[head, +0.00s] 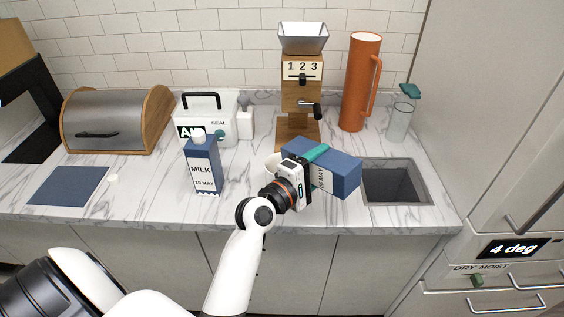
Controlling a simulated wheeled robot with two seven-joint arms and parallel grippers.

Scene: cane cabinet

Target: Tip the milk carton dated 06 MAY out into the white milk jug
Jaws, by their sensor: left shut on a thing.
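My left gripper (312,174) is shut on a blue milk carton (345,179) and holds it on its side over the counter, left of the sink. The carton's white label shows sideways and seems to read 06 MAY, though it is small. A white rounded vessel, likely the milk jug (271,163), shows just behind my gripper at the carton's left end. Most of it is hidden, so I cannot tell whether milk is flowing. Another blue milk carton (203,167), labelled 19 MAY, stands upright to the left. My right gripper is not in view.
A wooden grinder (298,100) stands behind the held carton. An orange pitcher (360,85) and a glass bottle (400,120) stand back right. The sink (395,167) is open at right. A white SEAL box (222,108), bread bin (115,120) and blue mat (68,187) are left.

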